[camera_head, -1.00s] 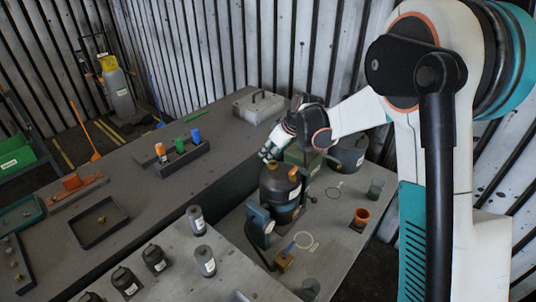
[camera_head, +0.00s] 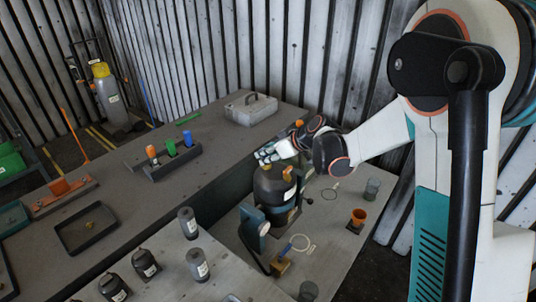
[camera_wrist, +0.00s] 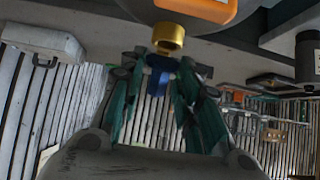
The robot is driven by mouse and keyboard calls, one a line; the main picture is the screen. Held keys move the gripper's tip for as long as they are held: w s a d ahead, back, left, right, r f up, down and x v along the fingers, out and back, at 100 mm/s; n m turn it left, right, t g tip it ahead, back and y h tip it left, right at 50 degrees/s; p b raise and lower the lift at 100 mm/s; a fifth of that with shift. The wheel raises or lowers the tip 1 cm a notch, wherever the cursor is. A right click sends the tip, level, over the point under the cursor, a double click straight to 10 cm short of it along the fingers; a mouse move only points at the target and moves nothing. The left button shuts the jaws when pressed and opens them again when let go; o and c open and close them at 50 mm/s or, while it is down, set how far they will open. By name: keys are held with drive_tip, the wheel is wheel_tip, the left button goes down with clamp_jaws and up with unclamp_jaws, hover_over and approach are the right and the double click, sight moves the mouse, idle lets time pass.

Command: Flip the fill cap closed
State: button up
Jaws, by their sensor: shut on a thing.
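The dark blower housing (camera_head: 268,186) stands on the bench in the head view. Orange pieces show at its top, one at the upper right (camera_head: 288,173); I cannot tell which is the fill cap. In the wrist view a brass cylinder (camera_wrist: 168,38) hangs below an orange-and-grey part (camera_wrist: 205,8) at the top. My gripper (camera_head: 264,157) is just above the housing's upper left. In the wrist view its teal fingers (camera_wrist: 162,62) converge close to the brass cylinder, with a small blue piece (camera_wrist: 157,82) between them. Contact with the cylinder is unclear.
A blue-grey bracket (camera_head: 254,222) stands at the housing's left. Grey bottles (camera_head: 188,224) stand in front. A rack with coloured bottles (camera_head: 172,160) and a grey case (camera_head: 250,107) lie behind.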

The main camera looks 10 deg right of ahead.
drive_tip(key=o, duration=0.7)
drive_tip(key=shift+d, duration=0.1)
drive_tip(key=v, duration=1.2)
drive_tip(key=shift+w+r, duration=0.1)
